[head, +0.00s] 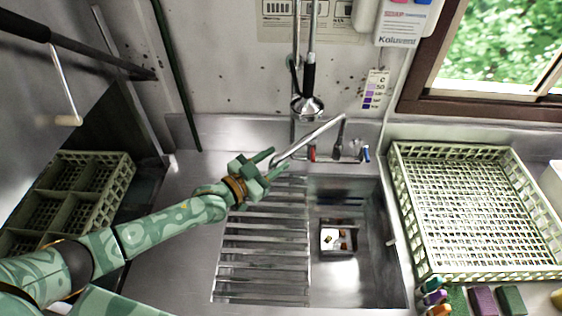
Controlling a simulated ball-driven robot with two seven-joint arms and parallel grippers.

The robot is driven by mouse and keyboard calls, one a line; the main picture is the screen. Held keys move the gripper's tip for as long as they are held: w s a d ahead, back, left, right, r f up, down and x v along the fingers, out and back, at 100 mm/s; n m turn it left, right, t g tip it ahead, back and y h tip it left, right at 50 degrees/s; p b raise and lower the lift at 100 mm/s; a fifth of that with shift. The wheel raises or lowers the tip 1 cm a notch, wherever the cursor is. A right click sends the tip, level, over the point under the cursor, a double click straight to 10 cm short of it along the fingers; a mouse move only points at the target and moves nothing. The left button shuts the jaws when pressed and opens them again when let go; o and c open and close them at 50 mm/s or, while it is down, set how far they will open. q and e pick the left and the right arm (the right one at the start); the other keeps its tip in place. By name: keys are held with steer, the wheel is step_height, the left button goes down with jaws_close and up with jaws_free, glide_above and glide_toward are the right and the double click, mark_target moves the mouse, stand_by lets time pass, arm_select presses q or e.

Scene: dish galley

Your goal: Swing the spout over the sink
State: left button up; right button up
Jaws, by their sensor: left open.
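The metal spout (312,139) slants from the tap at the back of the sink down to the left. Its free end is over the far end of the slatted rack, left of the open basin. The sink (375,255) is a steel basin with a small square strainer (338,238) in it. My left gripper (274,162) is open at the spout's free end. The fingers are close to the tube; I cannot tell whether they touch it. My right gripper is not in view.
The slatted metal rack (262,250) covers the left part of the sink. A pale dish crate (402,210) stands at the right, with sponges (482,300) in front of it. A green crate (125,172) stands at the left. A spray tap (308,85) rises behind.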

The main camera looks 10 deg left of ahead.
arm_select(q)
steer(key=shift+b+x, duration=0.45)
steer(key=shift+x, duration=0.9)
jaws_close()
